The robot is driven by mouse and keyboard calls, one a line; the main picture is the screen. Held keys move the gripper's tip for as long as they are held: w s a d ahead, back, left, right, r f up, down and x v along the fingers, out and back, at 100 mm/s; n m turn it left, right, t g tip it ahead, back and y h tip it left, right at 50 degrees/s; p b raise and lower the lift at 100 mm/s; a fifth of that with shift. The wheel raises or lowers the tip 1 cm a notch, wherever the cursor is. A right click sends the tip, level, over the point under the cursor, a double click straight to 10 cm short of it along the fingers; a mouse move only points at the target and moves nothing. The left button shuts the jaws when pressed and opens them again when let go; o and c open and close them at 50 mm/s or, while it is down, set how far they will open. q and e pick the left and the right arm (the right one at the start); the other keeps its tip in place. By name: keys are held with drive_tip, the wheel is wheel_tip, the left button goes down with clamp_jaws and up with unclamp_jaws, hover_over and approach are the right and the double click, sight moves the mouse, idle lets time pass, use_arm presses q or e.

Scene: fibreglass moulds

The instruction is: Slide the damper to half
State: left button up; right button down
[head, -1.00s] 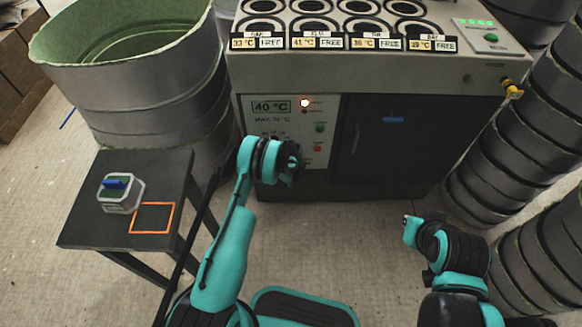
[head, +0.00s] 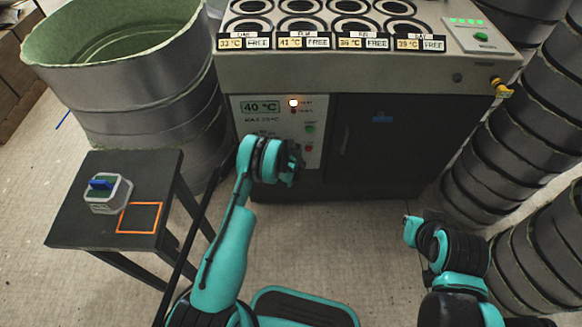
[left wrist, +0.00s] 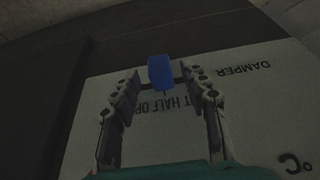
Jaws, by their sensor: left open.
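The blue damper knob (left wrist: 160,72) shows in the left wrist view, at the dark upper edge of a pale panel (left wrist: 245,110) lettered DAMPER, with part of HALF and OPEN visible upside down. My left gripper (left wrist: 160,84) is open, with one finger on each side of the knob in the picture. I see no finger closed on it, and cannot tell the depth between them. In the head view my left gripper (head: 293,165) is in front of the cabinet's control panel (head: 310,112) and hides the damper.
The cabinet (head: 400,75) has round wells on top and a dark door (head: 385,150) with a blue piece. A side table (head: 85,225) at left bears a small box (head: 108,195). A large drum (head: 130,100) and stacked rings (head: 515,140) flank the cabinet.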

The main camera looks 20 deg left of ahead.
use_arm(q)
drive_tip(key=v, duration=1.1)
drive_tip(key=shift+s+r, duration=0.2)
drive_tip(key=shift+r, duration=0.1)
drive_tip(key=s+r+m+t, duration=0.1)
drive_tip(key=s+r, duration=0.4)
drive_tip(key=r, duration=0.8)
drive_tip(key=s+r+m, duration=0.1)
drive_tip(key=s+r, duration=0.5)
drive_tip(key=r, duration=0.7)
drive_tip(key=s+d+r+t, duration=0.1)
drive_tip(key=s+r, duration=0.2)
drive_tip(key=s, duration=0.8)
drive_tip(key=s+d+r+m+t+h, duration=0.1)
drive_tip(key=s+r, duration=0.2)
drive_tip(key=s, duration=0.8)
drive_tip(key=shift+r, duration=0.3)
